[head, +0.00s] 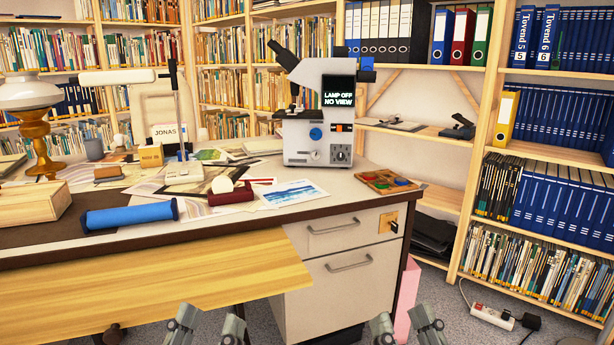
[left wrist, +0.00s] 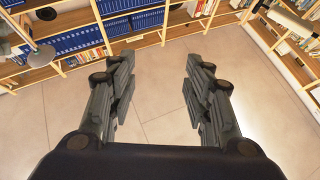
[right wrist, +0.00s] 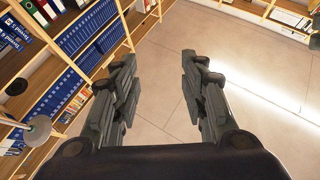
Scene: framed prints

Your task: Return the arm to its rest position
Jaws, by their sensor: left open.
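My left gripper (head: 205,328) shows at the bottom edge of the head view, below the front of the desk. Its fingers are spread with nothing between them, as the left wrist view (left wrist: 158,85) also shows. My right gripper (head: 408,328) is at the bottom edge too, further right, in front of the drawer unit. In the right wrist view (right wrist: 163,85) its fingers are apart and empty, with floor behind them. Both grippers are apart from the desk things. The arms behind the grippers are out of the head view.
The desk (head: 110,250) carries a blue roll (head: 130,215), a microscope device (head: 318,125), a print (head: 292,193), a small tray (head: 386,181) and a lamp (head: 35,110). A wooden board (head: 180,285) juts out at the front. Shelves (head: 480,150) stand behind. A power strip (head: 492,316) lies right.

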